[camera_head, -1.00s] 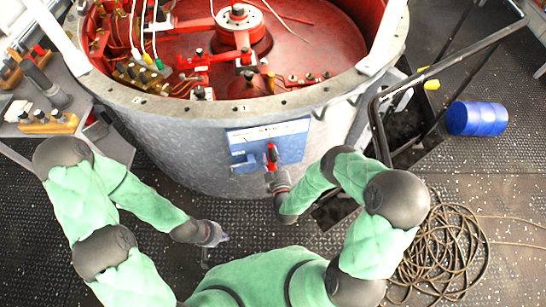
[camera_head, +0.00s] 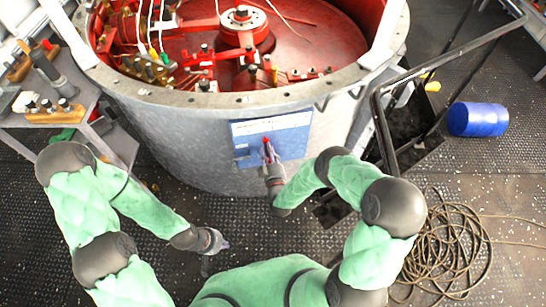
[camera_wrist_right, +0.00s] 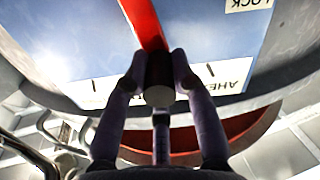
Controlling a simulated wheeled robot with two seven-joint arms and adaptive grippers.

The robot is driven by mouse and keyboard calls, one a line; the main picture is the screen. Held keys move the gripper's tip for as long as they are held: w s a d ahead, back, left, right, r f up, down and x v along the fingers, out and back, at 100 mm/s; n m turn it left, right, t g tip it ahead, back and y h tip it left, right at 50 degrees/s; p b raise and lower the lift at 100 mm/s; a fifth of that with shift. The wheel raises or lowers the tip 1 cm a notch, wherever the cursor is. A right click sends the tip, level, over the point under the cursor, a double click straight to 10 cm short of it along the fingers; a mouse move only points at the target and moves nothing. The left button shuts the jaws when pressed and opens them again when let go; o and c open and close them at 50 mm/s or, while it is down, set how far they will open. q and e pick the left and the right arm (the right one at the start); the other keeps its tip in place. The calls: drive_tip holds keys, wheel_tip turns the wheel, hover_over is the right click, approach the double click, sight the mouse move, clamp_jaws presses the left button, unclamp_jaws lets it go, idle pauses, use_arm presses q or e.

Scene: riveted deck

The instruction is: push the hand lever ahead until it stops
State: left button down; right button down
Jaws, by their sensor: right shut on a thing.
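The hand lever (camera_head: 266,141) is red and is mounted on the blue panel (camera_head: 297,140) on the grey drum's front wall. Its red arm (camera_wrist_right: 143,22) and dark round grip (camera_wrist_right: 158,75) show in the right wrist view. My right gripper (camera_head: 269,154) is shut on the lever, with its two fingers on either side of the grip (camera_wrist_right: 158,94) in the wrist view. The gripper hides much of the lever in the head view. My left gripper (camera_head: 221,242) is low over the deck, away from the panel; I cannot tell whether its fingers are open.
The grey drum (camera_head: 180,150) has a red interior with pipes and wires. A white label with partial "AHE" lettering (camera_wrist_right: 232,76) is on the panel. A bench (camera_head: 90,97) stands left. A black rail (camera_head: 381,125), blue barrel (camera_head: 478,119) and coiled hose (camera_head: 440,245) are at right.

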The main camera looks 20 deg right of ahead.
drive_tip(key=shift+a+n, duration=0.4)
drive_tip(key=shift+a, duration=0.2)
drive_tip(key=c, duration=1.3)
unclamp_jaws()
drive_tip(key=shift+o, duration=1.4)
drive_tip(key=shift+a, duration=0.15)
drive_tip(key=shift+s, duration=0.4)
drive_tip(key=s, duration=1.1)
drive_tip(key=shift+a, duration=0.2)
